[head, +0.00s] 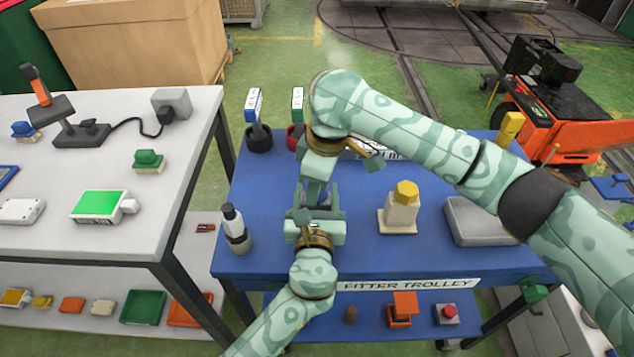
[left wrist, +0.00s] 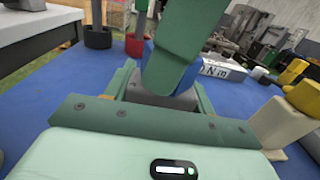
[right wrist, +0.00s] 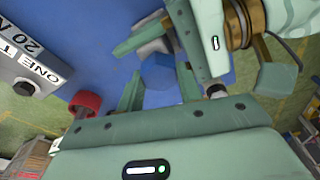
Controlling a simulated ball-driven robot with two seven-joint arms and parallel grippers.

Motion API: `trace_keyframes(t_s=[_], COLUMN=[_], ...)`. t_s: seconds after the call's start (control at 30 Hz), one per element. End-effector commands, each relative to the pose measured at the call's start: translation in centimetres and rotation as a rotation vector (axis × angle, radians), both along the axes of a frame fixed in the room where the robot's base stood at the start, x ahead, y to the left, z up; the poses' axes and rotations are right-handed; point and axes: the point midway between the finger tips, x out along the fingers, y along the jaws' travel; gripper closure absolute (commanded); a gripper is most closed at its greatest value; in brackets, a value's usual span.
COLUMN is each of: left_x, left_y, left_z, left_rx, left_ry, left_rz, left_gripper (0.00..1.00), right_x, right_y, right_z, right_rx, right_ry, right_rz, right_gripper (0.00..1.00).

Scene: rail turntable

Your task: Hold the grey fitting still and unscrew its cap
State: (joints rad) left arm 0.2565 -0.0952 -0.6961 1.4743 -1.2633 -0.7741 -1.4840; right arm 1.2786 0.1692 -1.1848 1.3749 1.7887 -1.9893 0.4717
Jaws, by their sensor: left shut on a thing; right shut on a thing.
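The grey fitting (left wrist: 172,98) stands on the blue trolley top (head: 355,245), with a blue cap (right wrist: 158,72) on it. My left gripper (head: 318,213) comes in from the front and is shut on the fitting; its fingers show either side of it in the left wrist view. My right gripper (head: 320,187) reaches down from above and is shut on the blue cap. In the head view both grippers hide most of the fitting and cap. In the right wrist view the grey fitting (right wrist: 150,42) shows partly beyond the cap.
A pale block with a yellow hexagonal cap (head: 400,212) stands to the right, a grey box (head: 478,221) beyond it. Dark and red cups (head: 258,139) with signs stand at the back. A white bench (head: 110,170) lies left.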

Motion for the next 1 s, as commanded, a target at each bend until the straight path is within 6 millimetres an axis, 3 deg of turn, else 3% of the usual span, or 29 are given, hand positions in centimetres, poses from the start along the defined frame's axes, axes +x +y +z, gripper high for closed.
trace_keyframes(t_s=[0.2,0.53,0.8,1.0], left_x=[-0.02,-0.02,-0.02,-0.02], left_y=[0.07,0.08,0.07,0.07], left_z=[-0.16,-0.16,-0.15,-0.15], left_rx=[0.001,0.001,0.001,0.001], left_ry=[0.003,0.003,0.002,0.002], left_rz=[0.001,0.001,0.001,0.001], left_gripper=[0.87,0.87,0.87,0.87], right_x=[0.1,0.13,0.2,0.2], right_y=[-0.13,-0.16,-0.12,-0.18], right_z=[-0.1,-0.13,-0.17,-0.2], right_rx=[-0.004,-0.005,-0.005,-0.006], right_ry=[0.0,0.001,0.002,0.002], right_rz=[0.255,0.306,0.73,0.791], right_gripper=[0.88,0.88,0.88,0.88])
